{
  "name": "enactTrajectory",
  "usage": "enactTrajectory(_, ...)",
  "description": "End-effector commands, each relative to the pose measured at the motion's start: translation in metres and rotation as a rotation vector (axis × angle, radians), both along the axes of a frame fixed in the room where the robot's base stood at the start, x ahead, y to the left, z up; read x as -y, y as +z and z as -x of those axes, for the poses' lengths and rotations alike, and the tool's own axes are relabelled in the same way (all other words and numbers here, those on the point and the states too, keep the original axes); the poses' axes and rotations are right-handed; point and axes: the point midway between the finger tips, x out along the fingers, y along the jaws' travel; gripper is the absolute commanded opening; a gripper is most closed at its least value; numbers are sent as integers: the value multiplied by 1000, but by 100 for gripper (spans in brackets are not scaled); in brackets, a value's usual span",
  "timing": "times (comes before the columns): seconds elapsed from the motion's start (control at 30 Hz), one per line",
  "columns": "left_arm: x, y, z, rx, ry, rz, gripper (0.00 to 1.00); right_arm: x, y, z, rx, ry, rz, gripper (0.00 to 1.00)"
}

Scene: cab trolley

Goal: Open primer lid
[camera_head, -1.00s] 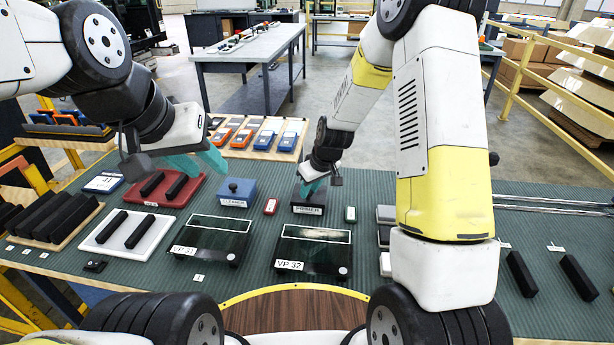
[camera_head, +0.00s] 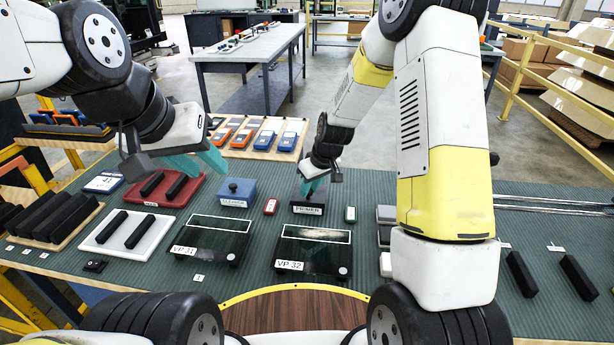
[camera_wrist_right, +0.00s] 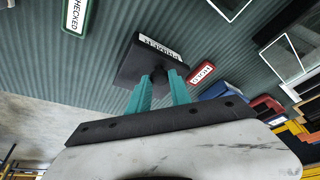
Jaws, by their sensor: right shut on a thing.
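The dark primer box (camera_head: 308,208) with its PRIMER label stands on the green ribbed mat, right of the blue box. It also shows in the right wrist view (camera_wrist_right: 132,68). My right gripper (camera_head: 314,184) is above the box, with its teal fingers pointing down. In the right wrist view my right gripper (camera_wrist_right: 160,78) is shut on the dark knob of the primer lid (camera_wrist_right: 176,73). I cannot tell whether the lid is clear of the box. My left gripper (camera_head: 208,160) hangs empty over the back of the mat, its finger gap unclear.
A blue box (camera_head: 238,192) with a knob stands left of the primer. A red tag (camera_head: 271,206) and a green tag (camera_head: 350,214) flank the primer. Dark panels VP 31 (camera_head: 210,240) and VP 32 (camera_head: 314,252) lie in front. Several handheld devices (camera_head: 265,138) lie behind.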

Motion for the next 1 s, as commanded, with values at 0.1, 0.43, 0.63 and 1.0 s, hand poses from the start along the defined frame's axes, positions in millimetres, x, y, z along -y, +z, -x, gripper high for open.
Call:
enactTrajectory(0.1,0,0,0,0,0,0,36,1,5,-5,-51,-3,-11,0)
enactTrajectory(0.43,0,0,0,0,0,0,36,5,20,-22,-285,-3,-59,0)
enactTrajectory(0.63,0,0,0,0,0,0,36,6,27,-32,-419,-2,-85,0)
enactTrajectory(1.0,0,0,0,0,0,0,36,9,33,-42,-558,-1,-111,0)
